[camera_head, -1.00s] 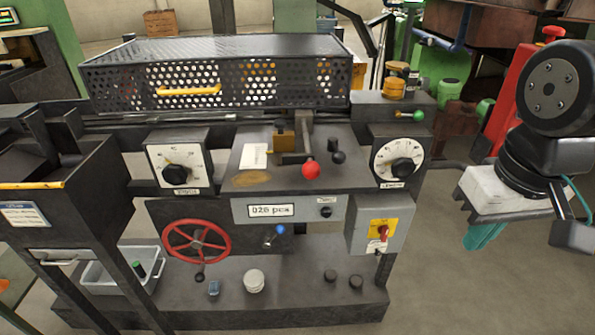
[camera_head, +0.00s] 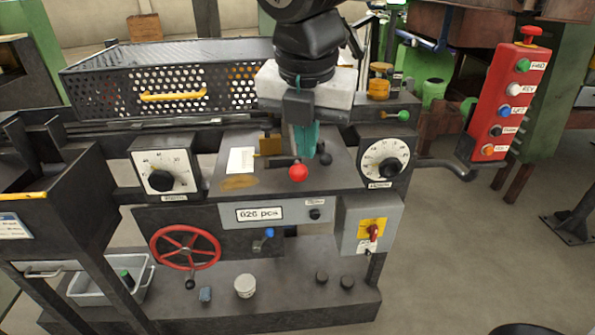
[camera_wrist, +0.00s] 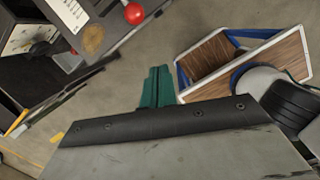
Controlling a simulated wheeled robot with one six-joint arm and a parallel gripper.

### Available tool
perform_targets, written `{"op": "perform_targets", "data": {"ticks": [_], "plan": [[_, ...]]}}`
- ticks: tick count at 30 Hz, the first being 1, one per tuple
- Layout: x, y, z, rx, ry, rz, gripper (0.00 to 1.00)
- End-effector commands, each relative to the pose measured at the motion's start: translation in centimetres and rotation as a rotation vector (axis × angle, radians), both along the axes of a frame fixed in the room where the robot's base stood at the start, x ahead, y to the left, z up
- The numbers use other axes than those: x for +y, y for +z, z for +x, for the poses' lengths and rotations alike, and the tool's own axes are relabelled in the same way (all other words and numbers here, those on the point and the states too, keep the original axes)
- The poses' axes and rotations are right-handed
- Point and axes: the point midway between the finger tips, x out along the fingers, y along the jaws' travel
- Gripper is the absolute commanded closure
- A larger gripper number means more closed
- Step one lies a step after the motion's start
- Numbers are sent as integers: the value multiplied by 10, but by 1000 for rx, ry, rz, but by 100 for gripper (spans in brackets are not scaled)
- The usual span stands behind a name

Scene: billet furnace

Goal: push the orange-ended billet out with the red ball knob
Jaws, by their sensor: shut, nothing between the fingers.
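The red ball knob (camera_head: 298,172) sits on the end of a dark lever on the machine's top panel. It also shows at the top of the wrist view (camera_wrist: 134,14). My gripper (camera_head: 304,150), with teal fingers, is shut and empty. In the head view it points down just behind and above the knob and overlaps the lever; I cannot tell whether it touches. In the wrist view the fingers (camera_wrist: 157,88) appear apart from the knob. Inside the perforated cover (camera_head: 160,90), orange patches show through the holes; I cannot make out a billet end.
A black knob (camera_head: 325,159) stands right of the red one. Dials flank the panel, the left dial (camera_head: 165,172) and the right dial (camera_head: 385,161). A red handwheel (camera_head: 185,247) is below. A red button box (camera_head: 505,100) stands at right. Open floor lies to the lower right.

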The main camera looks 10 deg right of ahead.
Motion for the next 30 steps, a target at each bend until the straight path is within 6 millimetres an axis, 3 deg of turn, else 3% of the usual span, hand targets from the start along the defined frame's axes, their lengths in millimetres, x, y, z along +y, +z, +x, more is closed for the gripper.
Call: {"op": "perform_targets", "data": {"ticks": [5,17,23,30], "plan": [[20,3,3,-1,180,-37,100],[20,1,3,0,192,-41,100],[18,-23,8,4,189,-43,100],[15,-74,20,4,189,-43,100]]}}
